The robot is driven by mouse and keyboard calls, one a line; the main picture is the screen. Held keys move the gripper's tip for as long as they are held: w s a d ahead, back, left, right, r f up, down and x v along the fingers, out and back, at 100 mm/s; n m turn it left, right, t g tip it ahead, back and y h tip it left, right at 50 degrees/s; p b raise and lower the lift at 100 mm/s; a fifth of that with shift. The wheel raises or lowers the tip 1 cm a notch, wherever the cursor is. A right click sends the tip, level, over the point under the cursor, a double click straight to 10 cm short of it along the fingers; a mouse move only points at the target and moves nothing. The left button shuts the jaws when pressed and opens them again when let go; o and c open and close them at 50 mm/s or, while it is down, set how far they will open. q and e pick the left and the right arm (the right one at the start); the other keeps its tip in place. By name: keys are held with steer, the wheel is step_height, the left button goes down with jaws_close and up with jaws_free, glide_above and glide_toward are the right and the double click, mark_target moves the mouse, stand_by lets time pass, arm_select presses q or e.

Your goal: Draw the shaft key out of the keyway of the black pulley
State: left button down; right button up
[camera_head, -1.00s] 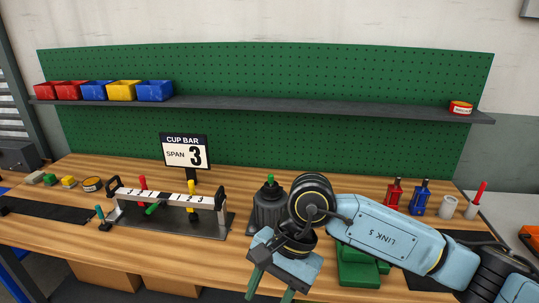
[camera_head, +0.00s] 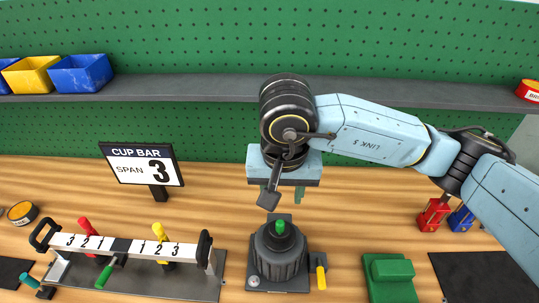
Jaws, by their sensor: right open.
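The black pulley (camera_head: 278,257) stands upright on a dark base plate at the front centre of the bench. A small green piece (camera_head: 280,228) stands up from its top centre; it may be the shaft key, but I cannot make out the keyway. My right gripper (camera_head: 287,193) points down above and behind the pulley, apart from it. It is open and empty, and its greenish fingers are partly hidden by a dark paddle-shaped part. My left gripper is not in view.
A cup bar with coloured pegs (camera_head: 128,246) stands left of the pulley, with a "CUP BAR SPAN 3" sign (camera_head: 142,165) behind it. A yellow-handled piece (camera_head: 320,275) is just right of the pulley. A green block (camera_head: 389,278) lies farther right. A shelf (camera_head: 200,88) runs along the back.

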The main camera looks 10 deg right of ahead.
mark_target(280, 222)
steer(key=f, duration=0.4)
steer(key=w+f+p, duration=0.1)
steer(key=f, duration=0.3)
steer(key=f+p, duration=0.1)
steer(key=f, duration=0.2)
steer(key=shift+w+d+f, duration=0.2)
steer(key=shift+f, duration=0.2)
steer(key=shift+w+f, duration=0.1)
steer(key=shift+f, duration=0.45)
steer(key=shift+c, duration=0.6)
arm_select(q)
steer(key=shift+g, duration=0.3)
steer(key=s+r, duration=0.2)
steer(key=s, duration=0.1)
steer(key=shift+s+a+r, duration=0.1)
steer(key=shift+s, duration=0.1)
arm_select(e)
jaws_close()
